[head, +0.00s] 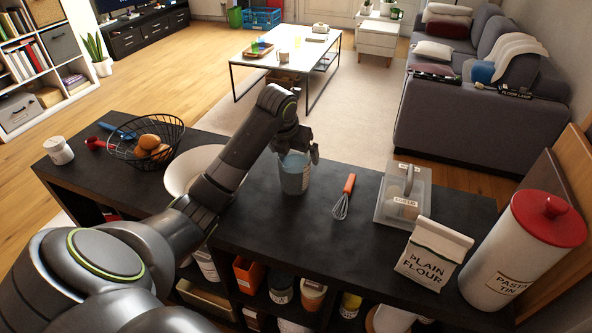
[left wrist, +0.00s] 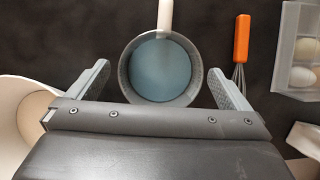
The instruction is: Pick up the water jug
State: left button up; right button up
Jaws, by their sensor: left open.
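The water jug (head: 294,178) stands upright on the black counter top, grey with blue water inside. In the left wrist view the jug (left wrist: 163,72) is seen from above, its round rim around the blue water and a pale handle pointing to the top of the picture. My left gripper (head: 296,150) is at the top of the jug and partly covers it in the head view. In the left wrist view the left gripper (left wrist: 159,70) is open and empty, one finger on each side of the jug, with gaps visible. My right gripper is not in view.
A white bowl (head: 182,166) is close left of the jug, partly behind my arm. A whisk (head: 344,198) with an orange handle lies to the right, before a clear egg box (head: 386,204). A wire basket (head: 120,143), flour bag (head: 434,254) and pasta tin (head: 512,255) stand farther out.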

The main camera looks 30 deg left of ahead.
aim_at(297, 159)
pick_arm(q)
jog(key=x, duration=0.5)
jog(key=shift+w+f, duration=0.1)
jog(key=shift+w, duration=0.05)
jog(key=c, duration=1.2)
